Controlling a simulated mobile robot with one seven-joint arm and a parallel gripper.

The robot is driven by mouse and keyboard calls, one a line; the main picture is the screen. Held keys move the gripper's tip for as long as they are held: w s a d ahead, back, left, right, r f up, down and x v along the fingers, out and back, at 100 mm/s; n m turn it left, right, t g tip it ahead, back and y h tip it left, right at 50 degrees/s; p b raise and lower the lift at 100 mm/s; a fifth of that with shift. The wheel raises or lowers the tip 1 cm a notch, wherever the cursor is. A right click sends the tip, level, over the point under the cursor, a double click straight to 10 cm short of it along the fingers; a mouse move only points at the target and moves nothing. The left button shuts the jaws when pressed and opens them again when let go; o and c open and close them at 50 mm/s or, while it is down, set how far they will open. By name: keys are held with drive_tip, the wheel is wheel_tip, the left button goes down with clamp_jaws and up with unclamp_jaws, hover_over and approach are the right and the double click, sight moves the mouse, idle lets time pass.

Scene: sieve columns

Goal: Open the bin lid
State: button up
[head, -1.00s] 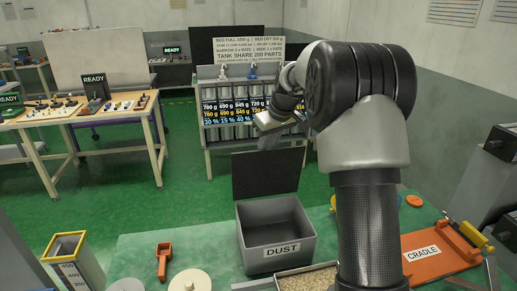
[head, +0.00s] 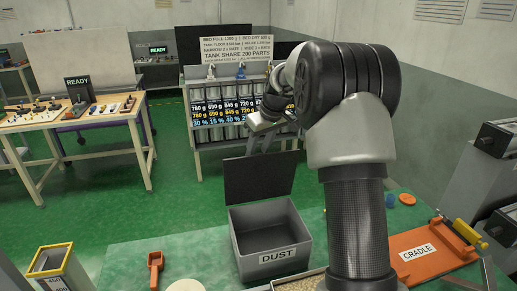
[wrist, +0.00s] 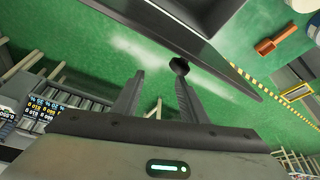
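The grey bin labelled DUST (head: 278,258) stands on the green bench. Its dark lid (head: 258,178) stands upright along the bin's far edge, so the bin's mouth is uncovered and its inside looks empty. My gripper (head: 254,142) is above and beyond the lid, apparently apart from it. In the wrist view my gripper (wrist: 160,80) has its two fingers spread with nothing clear between them. A dark panel (wrist: 210,62), probably the lid, crosses that view beyond the fingers. A small dark knob (wrist: 180,65) shows by the right fingertip; I cannot tell whether they touch.
An orange cradle (head: 428,252) lies at the right of the bench. An orange scoop-like tool (head: 155,268) and a yellow-rimmed container (head: 52,262) are at the left. A tray of grains (head: 300,283) sits in front of the bin. A rack (head: 205,150) stands behind.

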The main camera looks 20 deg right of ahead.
drive_tip(key=shift+r, duration=0.1)
drive_tip(key=v, duration=1.2)
drive_tip(key=shift+p, duration=0.35)
drive_tip(key=shift+s+d, duration=0.1)
drive_tip(key=shift+s, duration=0.05)
